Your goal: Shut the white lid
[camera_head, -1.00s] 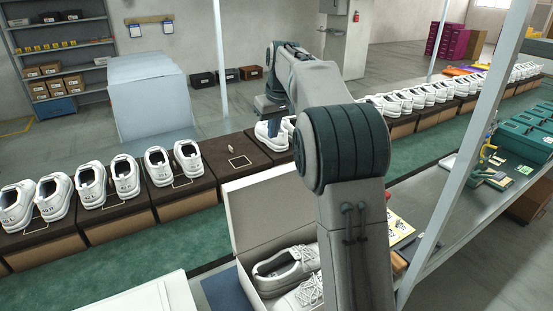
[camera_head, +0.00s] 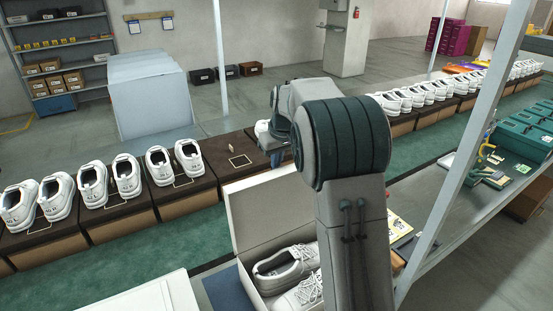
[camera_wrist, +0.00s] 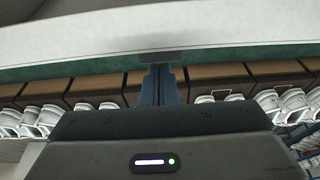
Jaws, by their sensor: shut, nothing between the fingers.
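The white lid (camera_head: 262,205) stands raised, tilted back, along the far side of an open shoe box in the head view. White shoes (camera_head: 284,262) lie in the box, partly hidden by my arm. My gripper (camera_head: 276,158) is just beyond the lid's top edge, on the conveyor side, and is partly hidden. In the wrist view my gripper's dark blue fingers (camera_wrist: 160,78) are together and empty. Their tips reach a pale band, seemingly the lid (camera_wrist: 160,32), across the top. I cannot tell whether they touch it.
Behind the lid, a conveyor (camera_head: 130,246) carries brown boxes (camera_head: 180,196) with white shoes on top. A metal post (camera_head: 462,150) and a bench with green cases (camera_head: 525,135) stand to the right. A white box (camera_head: 150,297) is at the front left.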

